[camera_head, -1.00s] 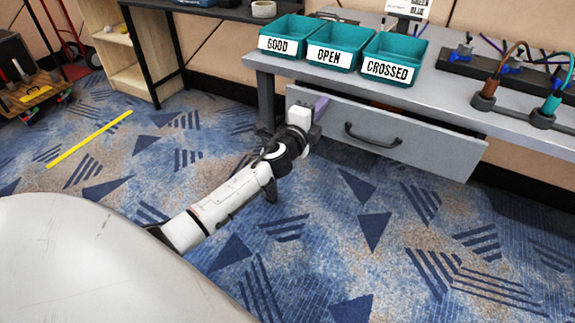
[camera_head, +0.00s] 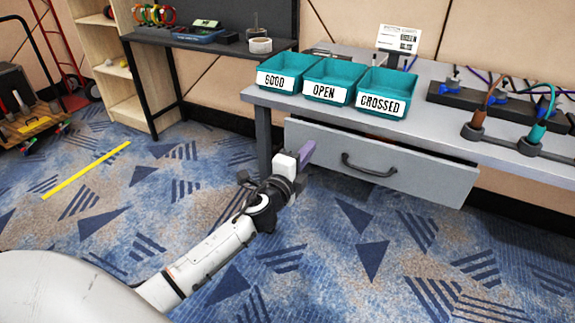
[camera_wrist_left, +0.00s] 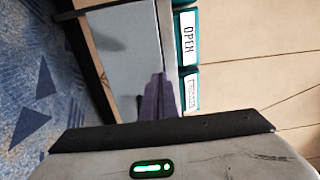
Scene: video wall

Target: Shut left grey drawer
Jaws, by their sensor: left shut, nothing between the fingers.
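The left grey drawer (camera_head: 420,177) sits under the grey worktop, with a dark curved handle (camera_head: 368,168) on its front. A thin dark gap shows above its front toward the right, so it looks slightly out. My left gripper (camera_head: 307,152) has purple fingers, shut and empty, at the left end of the drawer front, left of the handle. I cannot tell whether they touch the panel. In the left wrist view the purple fingers (camera_wrist_left: 158,98) lie together in front of a grey panel (camera_wrist_left: 130,50). My right gripper is not in view.
Teal bins labelled GOOD (camera_head: 277,75), OPEN (camera_head: 333,82) and CROSSED (camera_head: 387,94) stand on the worktop (camera_head: 430,122) above the drawer. A black table (camera_head: 215,46) and wooden shelf (camera_head: 110,65) stand at the left. The carpet before the drawer is clear.

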